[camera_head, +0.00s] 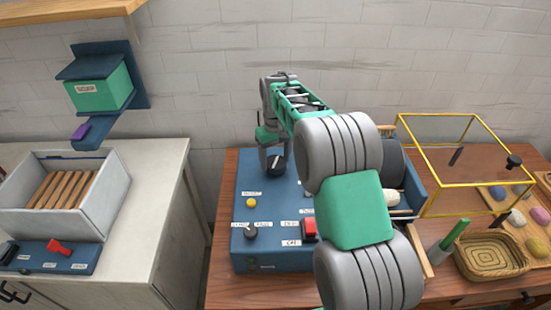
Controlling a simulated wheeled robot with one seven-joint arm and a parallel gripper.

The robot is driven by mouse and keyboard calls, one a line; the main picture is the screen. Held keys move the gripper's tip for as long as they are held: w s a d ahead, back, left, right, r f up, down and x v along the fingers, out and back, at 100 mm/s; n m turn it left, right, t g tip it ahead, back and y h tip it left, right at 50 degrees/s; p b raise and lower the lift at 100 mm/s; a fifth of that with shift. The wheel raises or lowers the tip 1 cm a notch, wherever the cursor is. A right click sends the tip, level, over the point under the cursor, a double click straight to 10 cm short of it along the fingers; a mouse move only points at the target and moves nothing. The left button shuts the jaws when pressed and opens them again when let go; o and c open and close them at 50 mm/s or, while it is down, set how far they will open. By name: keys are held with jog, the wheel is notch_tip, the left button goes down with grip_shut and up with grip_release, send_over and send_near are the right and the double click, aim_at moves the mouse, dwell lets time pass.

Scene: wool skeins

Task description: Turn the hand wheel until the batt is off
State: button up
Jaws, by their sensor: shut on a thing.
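A blue machine (245,215) stands on the wooden table, with labels on its top. My gripper (273,158) points down at its back left and is shut on a dark round knob (276,176); I cannot tell whether this is the hand wheel. A dark drum (393,163) shows partly behind my arm at the machine's right. A whitish piece (391,199) lies below the drum; I cannot tell whether it is the batt. My arm hides the middle of the machine.
The machine's front has a yellow button (251,202), a black knob (250,232) and a red switch (309,228). Right of it are a yellow-framed clear case (451,143), a woven basket (492,256) and several colored skeins. A counter with a grey crate (63,225) stands left.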

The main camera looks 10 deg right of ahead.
aim_at(276, 162)
jog(key=shift+n, duration=0.4)
jog(key=o, duration=1.4)
notch_tip(276, 162, up, 8)
jog(key=shift+f+b, duration=0.1)
jog(key=shift+b, duration=0.4)
jog(key=s+r+m+t, duration=0.15)
jog(key=s+r, duration=0.35)
jog(key=s, duration=0.6)
jog(key=s+f, duration=0.2)
jog(key=s, duration=0.3)
jog(key=s+f+m+t, duration=0.1)
jog(key=s+f, duration=0.1)
jog(key=s, duration=0.3)
jog(key=s+f+m+t, duration=0.1)
jog(key=s+f, duration=0.1)
jog(key=s, duration=0.4)
jog(key=shift+a, duration=0.15)
